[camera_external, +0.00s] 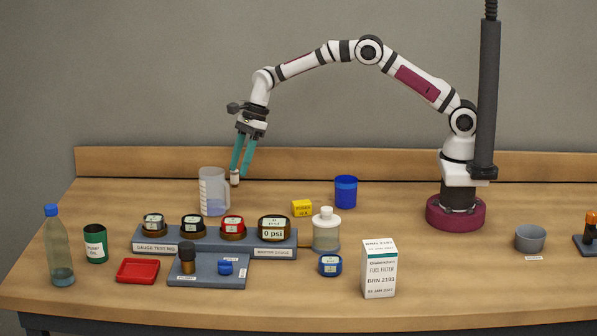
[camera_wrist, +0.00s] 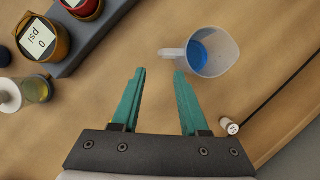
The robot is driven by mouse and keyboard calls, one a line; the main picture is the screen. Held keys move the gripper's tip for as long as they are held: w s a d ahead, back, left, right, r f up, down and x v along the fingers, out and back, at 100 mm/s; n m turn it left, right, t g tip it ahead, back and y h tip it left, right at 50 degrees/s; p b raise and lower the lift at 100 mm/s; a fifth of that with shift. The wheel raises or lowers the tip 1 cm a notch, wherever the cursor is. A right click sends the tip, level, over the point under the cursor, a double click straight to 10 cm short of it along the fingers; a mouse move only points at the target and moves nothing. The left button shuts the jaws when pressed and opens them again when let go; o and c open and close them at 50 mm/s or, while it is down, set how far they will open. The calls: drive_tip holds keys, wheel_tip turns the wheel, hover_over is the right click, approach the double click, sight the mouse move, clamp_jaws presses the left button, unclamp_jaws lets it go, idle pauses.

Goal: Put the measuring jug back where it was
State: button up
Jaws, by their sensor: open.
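My gripper (camera_external: 239,173) has two teal fingers pointing down, to the right of the jug and above the table. In the wrist view my gripper (camera_wrist: 159,72) is open with nothing between the fingers. I cannot tell whether a finger touches the handle.
The gauge rail (camera_external: 140,245) with several gauges stands in front of the jug. A small pale cylinder (camera_wrist: 229,127) stands near the back board (camera_external: 330,163). A yellow block (camera_external: 302,208), a blue cup (camera_external: 346,191) and a white-capped bottle (camera_external: 326,232) are to the right.

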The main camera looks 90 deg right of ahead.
drive_tip(key=s+a+r+n+g, duration=0.1)
drive_tip(key=s+a+r+n, duration=0.1)
drive_tip(key=s+r+n, duration=0.6)
drive_tip(key=s+a+r+n+g, duration=0.1)
drive_tip(key=s+r+n, duration=0.3)
drive_tip(key=s, duration=0.9)
drive_tip(key=s+f+n, duration=0.1)
drive_tip(key=s+n, duration=0.4)
drive_tip(key=s, duration=0.7)
drive_tip(key=s+a+f+n+g+h, duration=0.1)
drive_tip(key=s+n, duration=0.4)
drive_tip(key=s, duration=0.7)
drive_tip(key=shift+a+f+g, duration=0.3)
